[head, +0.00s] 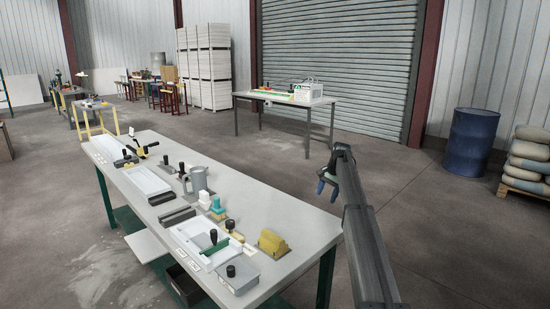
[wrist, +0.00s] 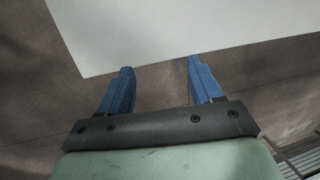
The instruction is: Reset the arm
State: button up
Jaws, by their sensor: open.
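My gripper (head: 325,180) is at the right of the head view, beyond the workbench's right end, on my dark arm. In the wrist view its two blue fingers (wrist: 158,85) are spread apart with nothing between them. The pale edge of a flat surface shows at the top of the wrist view, above the fingertips. The workbench (head: 290,216) fills the lower middle of the head view.
A second table (head: 318,101) with a green-edged item stands at the back by the roller shutter. A blue barrel (head: 470,142) and stacked sacks (head: 530,155) on a pallet stand at the far right. The floor between my arm and the barrel is clear.

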jog(key=s+d+f+m+t, duration=0.1)
jog(key=s+d+f, duration=0.1)
jog(key=d, duration=0.3)
jog(key=s+d+f, duration=0.2)
jog(key=d, duration=0.3)
jog(key=s+d+f+m, duration=0.1)
jog(key=s+d+f, duration=0.35)
jog(key=f, duration=0.35)
jog(key=s+d+f+m, duration=0.1)
jog(key=s+d+f, duration=0.2)
jog(key=s+f, duration=0.35)
jog(key=s+a+f+n+g, duration=0.15)
jog(key=s+a+f, duration=0.35)
jog(key=s+f, duration=0.55)
jog(key=s+a+f+n+g, duration=0.1)
jog(key=s+a+f+n, duration=0.1)
jog(key=s+a+f, duration=0.65)
jog(key=s+a+f+n+g, duration=0.2)
jog(key=s+a+f, duration=0.1)
jog(key=s+f, duration=0.95)
jog(key=s+a+f+n+g, duration=0.1)
jog(key=s+a+n, duration=0.1)
jog(key=s, duration=1)
jog(key=s+a+f+n+g+h, duration=0.1)
jog(key=s+a+n, duration=0.1)
jog(key=s, duration=1)
jog(key=s+a+f+n+g+h, duration=0.1)
jog(key=s+a+n+g, duration=0.1)
jog(key=s, duration=1)
jog(key=shift+f, duration=0.3)
